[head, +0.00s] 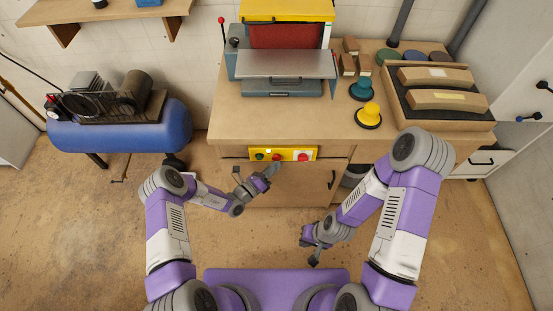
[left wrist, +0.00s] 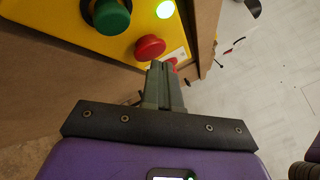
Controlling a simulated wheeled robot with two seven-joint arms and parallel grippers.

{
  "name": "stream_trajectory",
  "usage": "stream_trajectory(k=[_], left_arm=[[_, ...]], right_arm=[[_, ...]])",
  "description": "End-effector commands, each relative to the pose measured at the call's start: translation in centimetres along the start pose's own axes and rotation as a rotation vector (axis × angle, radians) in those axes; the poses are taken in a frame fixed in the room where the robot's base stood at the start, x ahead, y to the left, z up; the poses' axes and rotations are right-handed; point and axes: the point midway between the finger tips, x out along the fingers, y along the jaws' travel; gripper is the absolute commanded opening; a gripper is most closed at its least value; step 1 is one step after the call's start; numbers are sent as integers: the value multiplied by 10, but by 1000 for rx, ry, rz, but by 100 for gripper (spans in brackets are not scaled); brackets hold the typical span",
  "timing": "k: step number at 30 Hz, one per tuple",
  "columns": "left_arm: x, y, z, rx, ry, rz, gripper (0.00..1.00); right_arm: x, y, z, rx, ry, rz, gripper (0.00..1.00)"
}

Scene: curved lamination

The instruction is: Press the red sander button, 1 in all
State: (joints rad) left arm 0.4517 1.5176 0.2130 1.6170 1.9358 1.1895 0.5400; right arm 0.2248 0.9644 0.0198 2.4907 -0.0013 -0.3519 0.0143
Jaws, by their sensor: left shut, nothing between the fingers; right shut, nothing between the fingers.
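A yellow control panel (head: 286,150) sits on the front of the workbench, below its top. It carries a green button (head: 259,156), a red button (head: 277,156) and a larger red button (head: 303,157) at the right. In the left wrist view the green button (left wrist: 112,15), the red button (left wrist: 150,47) and a lit green lamp (left wrist: 165,9) show. Another red part (left wrist: 173,62) is mostly hidden behind the fingers. My left gripper (head: 272,168) is shut and empty, just in front of the panel; contact cannot be told. My right gripper (head: 309,250) is shut and empty, lower, away from the bench.
A sander (head: 285,63) stands on the workbench (head: 235,120). Yellow (head: 369,115) and teal (head: 361,90) knobbed discs and a tray (head: 440,121) with curved wooden pieces stand right of it. A blue compressor (head: 120,134) is at the left. The floor around my grippers is clear.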

Motion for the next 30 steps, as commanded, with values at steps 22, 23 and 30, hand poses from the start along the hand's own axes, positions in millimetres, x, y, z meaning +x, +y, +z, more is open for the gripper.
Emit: stream_trajectory(k=[22, 23, 30], left_arm=[[5, 4, 4, 1, 0, -1, 0], [5, 4, 4, 1, 0, 0, 0], [7, 6, 5, 2, 0, 0, 0]], right_arm=[[5, 2, 0, 0, 0, 0, 0], [5, 2, 0, 0, 0, 0, 0], [7, 3, 0, 0, 0, 0, 0]])
